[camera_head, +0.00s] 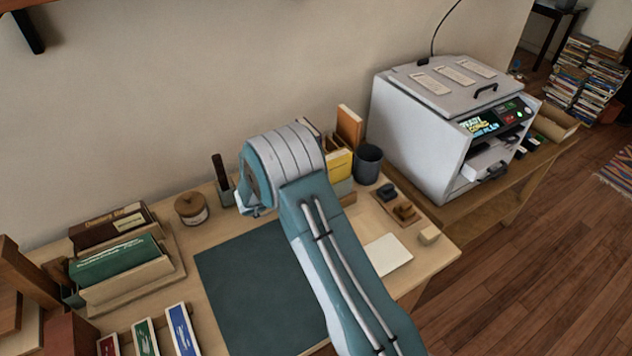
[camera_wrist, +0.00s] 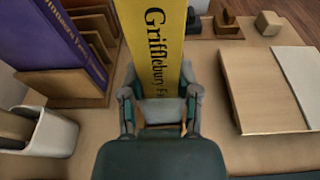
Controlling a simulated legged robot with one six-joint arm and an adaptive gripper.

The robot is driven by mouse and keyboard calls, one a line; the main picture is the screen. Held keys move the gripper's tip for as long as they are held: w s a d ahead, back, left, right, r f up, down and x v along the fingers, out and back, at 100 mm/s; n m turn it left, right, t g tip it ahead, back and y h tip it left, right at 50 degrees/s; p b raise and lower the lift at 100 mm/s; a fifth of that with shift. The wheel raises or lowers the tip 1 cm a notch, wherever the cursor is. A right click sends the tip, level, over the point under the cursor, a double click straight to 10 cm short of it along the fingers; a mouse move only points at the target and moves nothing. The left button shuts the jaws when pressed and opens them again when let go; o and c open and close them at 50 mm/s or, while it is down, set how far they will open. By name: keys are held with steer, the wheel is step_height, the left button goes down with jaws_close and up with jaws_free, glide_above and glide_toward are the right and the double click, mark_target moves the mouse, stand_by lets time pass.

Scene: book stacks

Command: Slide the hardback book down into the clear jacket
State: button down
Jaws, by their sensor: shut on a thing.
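A yellow hardback book (camera_wrist: 157,45) with black lettering on its spine is between the fingers of my gripper (camera_wrist: 160,108) in the wrist view. The gripper is shut on it at the near end of the spine. A yellow book face also shows in the head view (camera_head: 340,164), just right of my arm, above a pale grey-green piece. In the head view my arm hides the gripper. I cannot clearly make out the clear jacket in either view.
A purple book (camera_wrist: 62,38) stands in a wooden rack on the left. A dark cup (camera_head: 368,165) and grey machine (camera_head: 420,130) stand to the right. A white-topped flat piece (camera_head: 388,253) lies nearer. The dark mat (camera_head: 250,290) looks bare.

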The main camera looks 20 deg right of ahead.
steer(key=shift+f, duration=0.15)
steer(key=shift+c, duration=1.3)
jaws_free()
steer(key=v, duration=1.2)
steer(key=shift+f, duration=0.15)
